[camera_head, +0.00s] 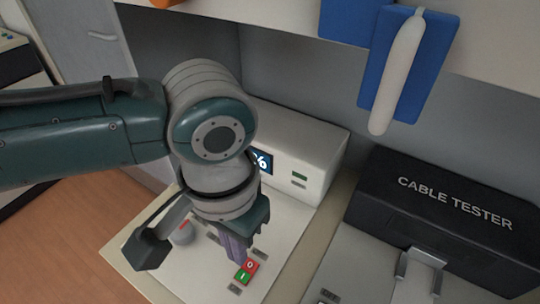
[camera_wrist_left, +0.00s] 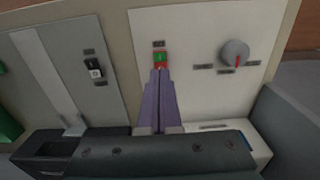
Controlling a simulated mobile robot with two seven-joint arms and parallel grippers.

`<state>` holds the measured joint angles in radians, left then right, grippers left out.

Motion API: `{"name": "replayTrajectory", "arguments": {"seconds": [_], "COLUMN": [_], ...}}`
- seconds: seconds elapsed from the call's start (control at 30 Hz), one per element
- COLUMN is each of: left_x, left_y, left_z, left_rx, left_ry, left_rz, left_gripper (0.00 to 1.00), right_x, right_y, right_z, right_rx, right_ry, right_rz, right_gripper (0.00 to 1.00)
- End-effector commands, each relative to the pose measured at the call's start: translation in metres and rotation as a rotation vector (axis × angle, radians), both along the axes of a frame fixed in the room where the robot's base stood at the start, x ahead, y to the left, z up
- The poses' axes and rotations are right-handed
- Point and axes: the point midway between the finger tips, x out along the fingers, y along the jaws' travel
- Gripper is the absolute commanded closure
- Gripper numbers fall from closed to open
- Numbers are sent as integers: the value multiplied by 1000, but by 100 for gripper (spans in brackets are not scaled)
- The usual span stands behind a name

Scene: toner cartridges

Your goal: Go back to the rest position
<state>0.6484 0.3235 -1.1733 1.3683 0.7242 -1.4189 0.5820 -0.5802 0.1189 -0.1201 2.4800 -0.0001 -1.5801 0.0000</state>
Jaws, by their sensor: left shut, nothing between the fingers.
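My left gripper (camera_head: 238,258) reaches down over the light panel of a white device (camera_head: 300,150) with a small display. Its purple fingers are shut and empty. In the left wrist view the fingertips (camera_wrist_left: 160,72) are at the lower edge of a red and green switch (camera_wrist_left: 160,58); I cannot tell whether they touch it. In the head view the switch (camera_head: 246,271) shows just beside the fingertips. My right gripper is in neither view.
A black cable tester (camera_head: 440,215) stands to the right. Blue holders (camera_head: 425,65), one with a pale rounded handle (camera_head: 397,75), hang above. A red-marked knob (camera_wrist_left: 235,53) sits on the panel. Wooden floor (camera_head: 60,245) lies open at the left.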

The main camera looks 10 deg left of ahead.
Motion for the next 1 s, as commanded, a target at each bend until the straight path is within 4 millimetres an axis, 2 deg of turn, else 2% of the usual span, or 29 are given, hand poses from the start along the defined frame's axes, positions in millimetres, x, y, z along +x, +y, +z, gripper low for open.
{"name": "replayTrajectory", "arguments": {"seconds": [0.27,0.4,0.5,0.6,0.67,0.77,1.0], "left_x": [-5,-31,-52,-66,-70,-77,-104], "left_y": [-6,-38,-63,-66,-56,-29,51], "left_z": [0,3,16,32,40,50,66], "left_rx": [-17,-125,-240,-317,-330,-309,-155], "left_ry": [2,-2,-40,-108,-153,-213,-292], "left_rz": [-11,-74,-107,-89,-58,2,130], "left_gripper": [100,100,100,100,100,100,100], "right_x": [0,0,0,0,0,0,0], "right_y": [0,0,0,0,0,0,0], "right_z": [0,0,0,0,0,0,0], "right_rx": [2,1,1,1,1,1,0], "right_ry": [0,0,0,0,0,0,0], "right_rz": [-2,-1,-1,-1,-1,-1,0], "right_gripper": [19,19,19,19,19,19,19]}}
